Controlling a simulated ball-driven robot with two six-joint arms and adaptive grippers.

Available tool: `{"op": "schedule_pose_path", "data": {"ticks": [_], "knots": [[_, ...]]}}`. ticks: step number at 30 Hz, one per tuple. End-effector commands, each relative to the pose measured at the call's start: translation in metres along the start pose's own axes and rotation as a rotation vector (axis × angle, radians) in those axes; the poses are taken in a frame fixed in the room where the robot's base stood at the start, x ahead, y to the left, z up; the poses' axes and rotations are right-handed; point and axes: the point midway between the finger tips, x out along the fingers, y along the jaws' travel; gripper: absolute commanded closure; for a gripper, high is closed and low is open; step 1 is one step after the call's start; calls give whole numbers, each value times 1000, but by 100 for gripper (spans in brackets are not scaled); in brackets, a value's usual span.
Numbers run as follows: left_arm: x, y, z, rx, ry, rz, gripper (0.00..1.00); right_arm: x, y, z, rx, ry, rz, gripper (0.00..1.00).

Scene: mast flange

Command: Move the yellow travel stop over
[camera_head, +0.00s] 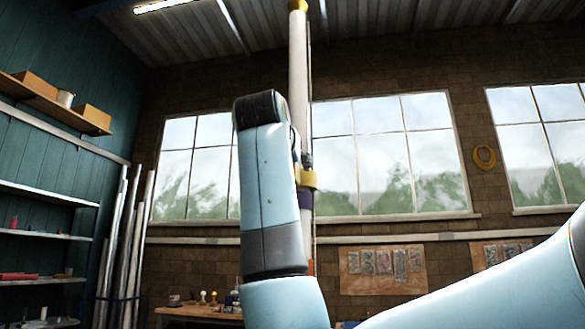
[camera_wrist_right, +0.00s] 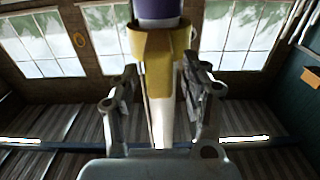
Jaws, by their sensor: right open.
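The yellow travel stop (camera_head: 308,180) is a collar around a pale upright mast (camera_head: 299,75), just above a purple band (camera_head: 305,199). In the right wrist view the stop (camera_wrist_right: 152,60) is at the top middle, with the purple band (camera_wrist_right: 157,9) beyond it. That view looks inverted, with the roof at the bottom. My right gripper (camera_wrist_right: 160,78) is open, one finger on each side of the mast, with the fingertips close beside the stop. I cannot tell whether they touch it. In the head view my right arm hides most of this gripper. My left gripper is out of view.
My light blue right arm fills the lower middle and right of the head view. Shelves (camera_head: 45,235) and leaning metal pipes (camera_head: 125,240) stand at the left. A workbench (camera_head: 200,314) is behind. A yellow ring (camera_head: 484,157) hangs on the brick wall.

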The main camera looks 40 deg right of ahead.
Motion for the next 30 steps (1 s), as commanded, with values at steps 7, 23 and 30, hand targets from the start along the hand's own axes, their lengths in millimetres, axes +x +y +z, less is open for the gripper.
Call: {"op": "schedule_pose_path", "data": {"ticks": [7, 23, 30], "knots": [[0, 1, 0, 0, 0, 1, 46, -44, -2, 2, 3, -4, -5, 54], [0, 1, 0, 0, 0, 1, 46, -60, 0, 1, -1, -3, 0, 54], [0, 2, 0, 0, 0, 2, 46, -60, 0, 4, -5, -7, -1, 54]]}}
